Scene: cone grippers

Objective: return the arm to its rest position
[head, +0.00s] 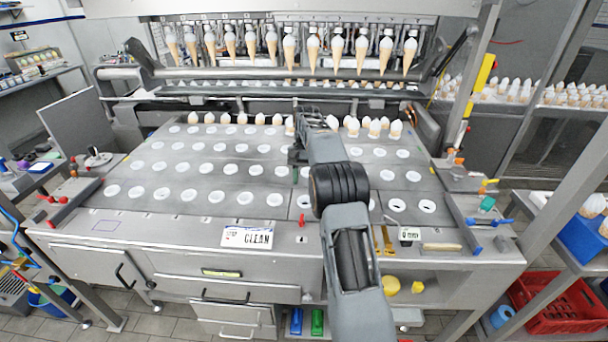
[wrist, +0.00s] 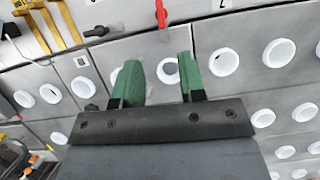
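My arm reaches forward from the bottom of the head view over the metal table (head: 225,205). My gripper (head: 296,160) is over the table's middle, mostly end-on and partly hidden by my own arm in that view. In the wrist view, my gripper (wrist: 158,70) has two green fingers set well apart. Nothing is between the fingers; a white-rimmed hole (wrist: 168,71) shows in the tabletop beyond them.
Cones with white tops (head: 375,127) stand along the table's back row. More cones (head: 290,48) hang in a row of holders above. A "CLEAN" sign (head: 247,237) is on the front edge. Posts frame the right side. Most front holes are empty.

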